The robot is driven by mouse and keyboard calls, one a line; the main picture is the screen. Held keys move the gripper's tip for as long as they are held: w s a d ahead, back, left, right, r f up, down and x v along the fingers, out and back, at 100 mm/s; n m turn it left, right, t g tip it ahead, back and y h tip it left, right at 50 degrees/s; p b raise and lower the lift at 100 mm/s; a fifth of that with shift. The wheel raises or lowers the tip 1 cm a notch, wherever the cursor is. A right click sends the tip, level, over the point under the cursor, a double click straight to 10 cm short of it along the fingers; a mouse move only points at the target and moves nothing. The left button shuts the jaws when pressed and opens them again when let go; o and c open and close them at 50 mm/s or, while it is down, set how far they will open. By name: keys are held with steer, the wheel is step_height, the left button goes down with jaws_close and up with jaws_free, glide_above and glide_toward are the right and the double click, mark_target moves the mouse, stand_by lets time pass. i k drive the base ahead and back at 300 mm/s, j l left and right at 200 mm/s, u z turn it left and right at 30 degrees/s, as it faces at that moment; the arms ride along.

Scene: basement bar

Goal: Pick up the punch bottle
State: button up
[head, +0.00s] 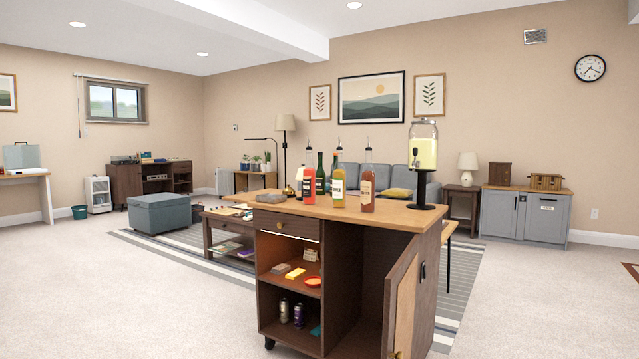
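Several bottles stand upright in a loose row on the wooden top of a bar cart (340,210). A bottle of bright red liquid (309,184) is at the left. A dark green bottle (320,175) stands just behind and right of it. A bottle with a yellowish label (338,186) is in the middle. A bottle of orange-red liquid (367,188) is at the right. The labels are too small to read, so I cannot tell which one is the punch bottle. My gripper is not in view.
A drink dispenser (423,150) on a black stand is at the top's right end, and a grey stone-like object (271,197) at its left. The cart's door (403,305) hangs open toward the front right. Carpet (150,300) is clear to the left and right.

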mark_target(309, 170)
steer(key=i+j, duration=0.2)
steer(key=j, duration=0.15)
steer(key=i+j+z, duration=0.1)
steer(key=i+j, duration=0.3)
steer(key=j, duration=0.25)
steer(key=i+j, duration=0.2)
steer(key=j, duration=0.15)
steer(key=i+j+z, duration=0.1)
steer(key=i+j, duration=0.3)
steer(key=j, duration=0.3)
steer(key=i+j, duration=0.2)
steer(key=j, duration=0.15)
steer(key=z, duration=0.05)
